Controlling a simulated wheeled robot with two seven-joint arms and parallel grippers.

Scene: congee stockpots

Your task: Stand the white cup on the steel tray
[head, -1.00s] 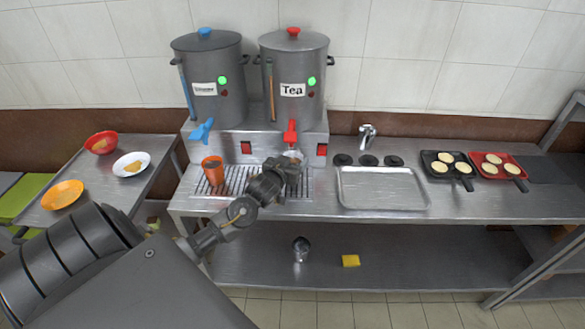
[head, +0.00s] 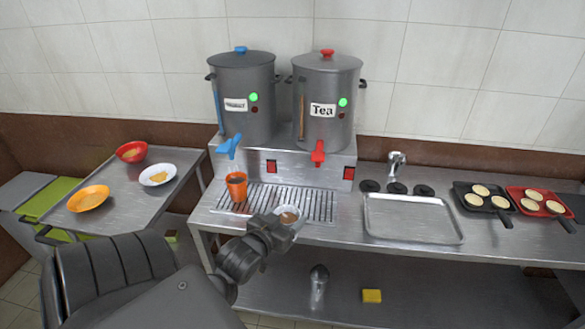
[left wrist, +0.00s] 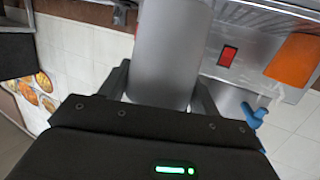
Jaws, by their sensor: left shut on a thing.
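The white cup (head: 289,216) holds a brown liquid and looks about upright. My left gripper (head: 276,226) is shut on it, in front of the drip grate and the red tea tap (head: 318,152). In the left wrist view the cup (left wrist: 170,50) shows as a large grey-white cylinder between the fingers of the left gripper (left wrist: 165,88). The steel tray (head: 412,218) lies flat and empty on the counter, right of the cup and apart from it. My right gripper is not in view.
An orange cup (head: 237,188) stands on the drip grate (head: 265,202). Two large pots stand behind it. Pans with pale round cakes (head: 490,198) are right of the tray. A faucet (head: 396,163) stands behind the tray. A yellow sponge (head: 372,296) lies on the lower shelf.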

